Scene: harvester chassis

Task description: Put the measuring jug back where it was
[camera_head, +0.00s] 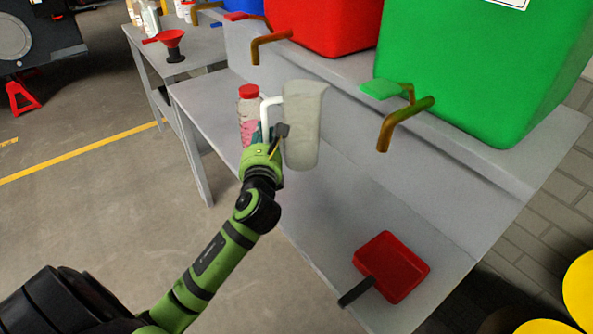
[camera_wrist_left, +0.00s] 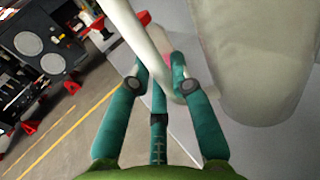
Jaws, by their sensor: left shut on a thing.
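The measuring jug (camera_head: 305,125) is a tall, cloudy, translucent vessel with a white handle. In the head view it is upright, in front of the grey bench, and appears held above its lower shelf. My left gripper (camera_head: 273,138) is shut on the jug's handle, at the jug's left side. In the left wrist view, the teal fingers (camera_wrist_left: 165,85) close around the white handle, and the jug's pale body (camera_wrist_left: 260,60) fills the upper right. The jug's base shows no clear contact with the shelf. My right gripper is not in view.
A bottle with a red cap (camera_head: 249,108) and pink contents stands just left of the jug. Red (camera_head: 325,22) and green (camera_head: 480,70) tanks with taps stand above. A red funnel (camera_head: 172,42) stands farther back. The shelf's middle is clear.

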